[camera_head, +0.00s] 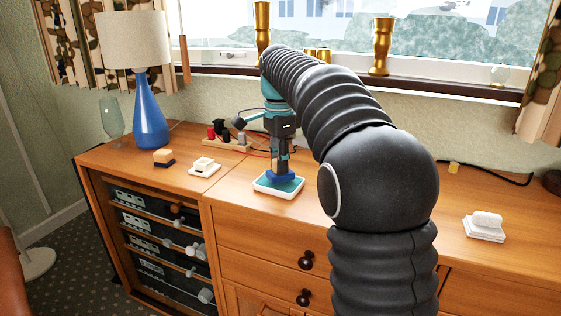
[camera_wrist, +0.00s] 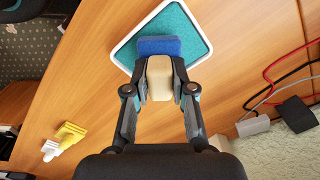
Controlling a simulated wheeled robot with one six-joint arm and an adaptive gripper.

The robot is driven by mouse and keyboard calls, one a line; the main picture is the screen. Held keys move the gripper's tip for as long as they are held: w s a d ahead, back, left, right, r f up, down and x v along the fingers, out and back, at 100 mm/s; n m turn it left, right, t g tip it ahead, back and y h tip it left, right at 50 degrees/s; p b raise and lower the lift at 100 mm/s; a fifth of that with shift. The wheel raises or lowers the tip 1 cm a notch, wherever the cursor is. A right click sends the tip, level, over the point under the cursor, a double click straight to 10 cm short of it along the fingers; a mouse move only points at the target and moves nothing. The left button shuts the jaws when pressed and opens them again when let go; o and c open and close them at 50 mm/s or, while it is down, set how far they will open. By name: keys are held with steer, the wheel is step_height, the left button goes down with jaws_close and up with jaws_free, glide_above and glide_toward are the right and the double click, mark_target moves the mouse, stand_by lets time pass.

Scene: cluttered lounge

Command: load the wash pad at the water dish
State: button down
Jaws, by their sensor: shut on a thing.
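The wash pad has a blue base (camera_head: 281,175) and a pale beige grip block. The base also shows in the wrist view (camera_wrist: 158,46), with the grip block (camera_wrist: 160,80) below it. My gripper (camera_head: 280,163) points down from above and is shut on the grip block, one finger on each side. The water dish (camera_head: 265,187) is a shallow white-rimmed square with teal inside; it fills the top of the wrist view (camera_wrist: 204,28). The pad is over the dish, inside its rim in the head view. I cannot tell whether it touches the teal surface.
A plug strip (camera_head: 228,141) with cables is behind. A blue lamp (camera_head: 149,112) stands far left. A white block (camera_head: 485,225) sits right.

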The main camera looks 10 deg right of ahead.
steer(key=shift+s+f, duration=0.1)
steer(key=shift+f, duration=0.55)
stand_by(2.0)
steer(key=shift+r+p, duration=0.8)
steer(key=shift+r, duration=2.85)
